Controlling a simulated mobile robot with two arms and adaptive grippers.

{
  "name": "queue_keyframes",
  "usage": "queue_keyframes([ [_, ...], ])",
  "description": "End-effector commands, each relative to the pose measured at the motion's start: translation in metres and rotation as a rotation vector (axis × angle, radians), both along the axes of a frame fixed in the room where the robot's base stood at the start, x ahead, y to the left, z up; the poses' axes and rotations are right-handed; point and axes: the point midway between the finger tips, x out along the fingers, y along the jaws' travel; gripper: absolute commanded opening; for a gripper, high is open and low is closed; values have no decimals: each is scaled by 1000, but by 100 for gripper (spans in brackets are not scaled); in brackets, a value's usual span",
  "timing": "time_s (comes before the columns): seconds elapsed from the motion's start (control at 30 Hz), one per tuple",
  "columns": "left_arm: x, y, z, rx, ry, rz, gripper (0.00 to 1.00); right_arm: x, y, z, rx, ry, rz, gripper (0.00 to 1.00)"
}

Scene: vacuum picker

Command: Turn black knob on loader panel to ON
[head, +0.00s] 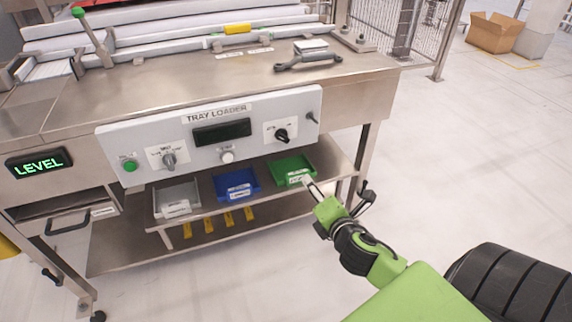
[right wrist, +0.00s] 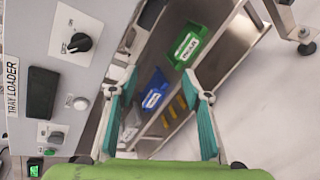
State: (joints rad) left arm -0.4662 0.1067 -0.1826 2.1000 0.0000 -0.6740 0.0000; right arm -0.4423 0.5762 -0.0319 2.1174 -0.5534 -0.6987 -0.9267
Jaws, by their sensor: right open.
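The loader panel (head: 262,108) is a light grey plate labelled TRAY LOADER on the front of the metal bench. The black knob (head: 281,136) sits on a white label at its right end. In the right wrist view the knob (right wrist: 80,43) is at the upper left, outside the space between the fingers; its label text is too small to read. My right gripper (head: 312,188) is below and right of the knob, near the green bin, and apart from the panel. In the right wrist view its teal fingers (right wrist: 162,95) are spread with nothing held. My left gripper is not in view.
The panel also has a grey knob (head: 169,159), a green button (head: 130,165), a dark display (head: 222,132) and a white button (head: 227,156). Below are grey (head: 177,199), blue (head: 236,184) and green (head: 293,170) bins on a shelf.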

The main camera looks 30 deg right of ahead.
Motion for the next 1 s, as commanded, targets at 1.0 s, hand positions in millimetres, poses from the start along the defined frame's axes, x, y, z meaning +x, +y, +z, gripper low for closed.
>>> queue_keyframes([
  [1.0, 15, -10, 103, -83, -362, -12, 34, 57, 28, 103, -354, -226, 122, 44],
])
